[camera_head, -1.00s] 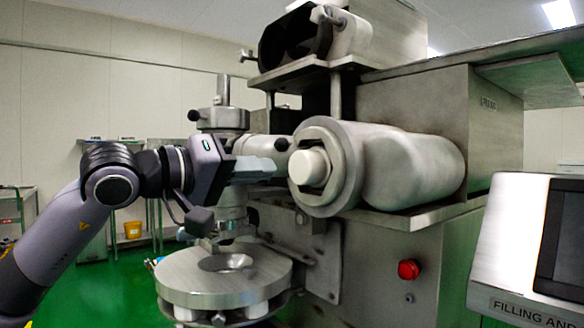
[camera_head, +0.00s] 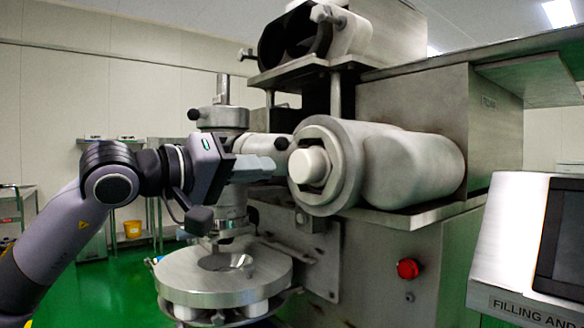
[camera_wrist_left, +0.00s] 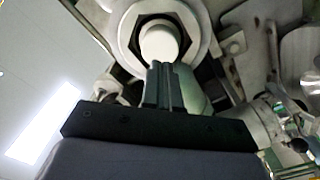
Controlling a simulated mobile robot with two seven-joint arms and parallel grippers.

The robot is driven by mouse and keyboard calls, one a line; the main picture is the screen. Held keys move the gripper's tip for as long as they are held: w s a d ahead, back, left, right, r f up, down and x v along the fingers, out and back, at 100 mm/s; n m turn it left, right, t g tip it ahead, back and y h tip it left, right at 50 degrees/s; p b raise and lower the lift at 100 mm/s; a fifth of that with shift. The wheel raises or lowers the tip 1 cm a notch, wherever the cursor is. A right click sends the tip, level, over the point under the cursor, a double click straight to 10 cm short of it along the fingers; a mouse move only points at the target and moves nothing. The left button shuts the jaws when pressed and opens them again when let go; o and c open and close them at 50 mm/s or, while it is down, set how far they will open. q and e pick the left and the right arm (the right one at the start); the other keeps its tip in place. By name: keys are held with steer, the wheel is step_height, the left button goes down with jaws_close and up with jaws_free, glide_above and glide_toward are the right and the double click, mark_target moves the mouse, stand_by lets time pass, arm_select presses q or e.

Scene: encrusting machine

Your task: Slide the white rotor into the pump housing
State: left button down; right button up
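The white rotor (camera_head: 309,165) sits in the hexagonal opening of the pump housing (camera_head: 348,140), with its round end showing at the mouth. Its inner part is hidden in the housing. The left wrist view also shows the rotor end (camera_wrist_left: 160,40) inside the hexagonal opening, with the housing's metal rim (camera_wrist_left: 207,40) around it. My left gripper (camera_head: 272,168) points at the rotor from the left. Its fingers (camera_wrist_left: 164,68) lie close together, shut, with nothing visible between them. The fingertips are near the rotor's end; I cannot tell whether they touch it. My right gripper is not in view.
A round metal table (camera_head: 225,285) lies below my left gripper. A vertical metal column (camera_head: 222,118) stands behind it. A control panel (camera_head: 530,245) is at the right, and a red button (camera_head: 408,268) is on the machine's front.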

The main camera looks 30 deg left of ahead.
mark_target(298, 167)
arm_select(q)
steer(key=shift+w, duration=0.1)
steer(key=shift+p+x, duration=1.65)
steer(key=shift+x, duration=1.25)
